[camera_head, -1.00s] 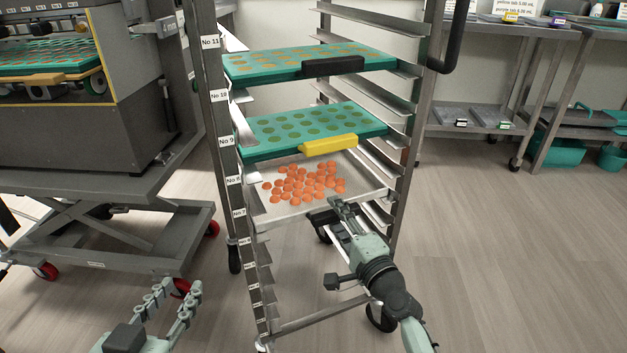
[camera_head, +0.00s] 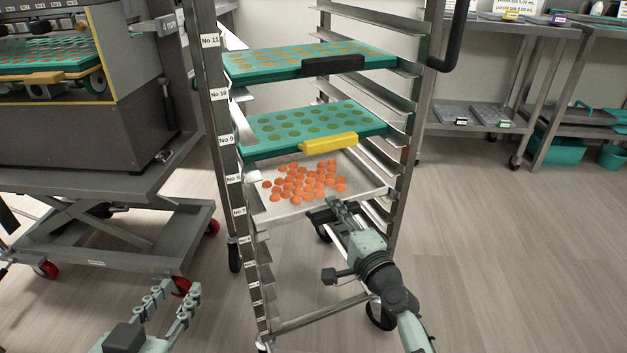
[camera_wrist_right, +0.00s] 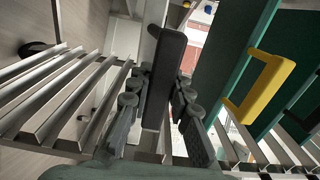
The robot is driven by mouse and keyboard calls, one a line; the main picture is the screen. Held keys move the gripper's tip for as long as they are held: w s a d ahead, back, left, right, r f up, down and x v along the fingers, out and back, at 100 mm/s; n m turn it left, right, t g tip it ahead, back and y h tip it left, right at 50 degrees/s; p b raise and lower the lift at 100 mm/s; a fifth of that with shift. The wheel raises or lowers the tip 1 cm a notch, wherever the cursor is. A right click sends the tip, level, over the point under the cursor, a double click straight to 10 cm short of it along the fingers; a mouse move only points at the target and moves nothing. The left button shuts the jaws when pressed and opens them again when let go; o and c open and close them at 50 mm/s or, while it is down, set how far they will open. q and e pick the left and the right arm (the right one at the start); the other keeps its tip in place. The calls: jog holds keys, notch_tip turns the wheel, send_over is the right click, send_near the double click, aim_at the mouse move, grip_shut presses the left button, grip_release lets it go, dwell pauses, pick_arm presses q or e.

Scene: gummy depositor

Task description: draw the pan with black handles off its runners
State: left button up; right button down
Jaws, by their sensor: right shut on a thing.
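The metal pan (camera_head: 267,210) with orange gummies lies in the rack below the two green trays, near the No 7 and No 8 labels. Its black handle (camera_wrist_right: 164,78) stands between the fingers in the right wrist view. My right gripper (camera_head: 338,203) is at the pan's front edge, shut on this handle; it also shows in the right wrist view (camera_wrist_right: 160,95). The gripper partly hides the handle in the head view. My left gripper (camera_head: 176,289) is open and empty at the lower left, apart from the rack.
Above the pan are a green tray with a yellow handle (camera_head: 328,144) and a green tray with a black handle (camera_head: 332,65). The rack's uprights (camera_head: 226,140) flank the pan. A lift table (camera_head: 90,185) stands left. The floor to the right is clear.

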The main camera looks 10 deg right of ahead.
jog(key=shift+r, duration=0.1)
jog(key=b+v, duration=0.3)
jog(key=v, duration=1.6)
jog(key=shift+s+b, duration=0.25)
jog(key=shift+b, duration=0.1)
jog(key=shift+r, duration=0.2)
dwell(0.4)
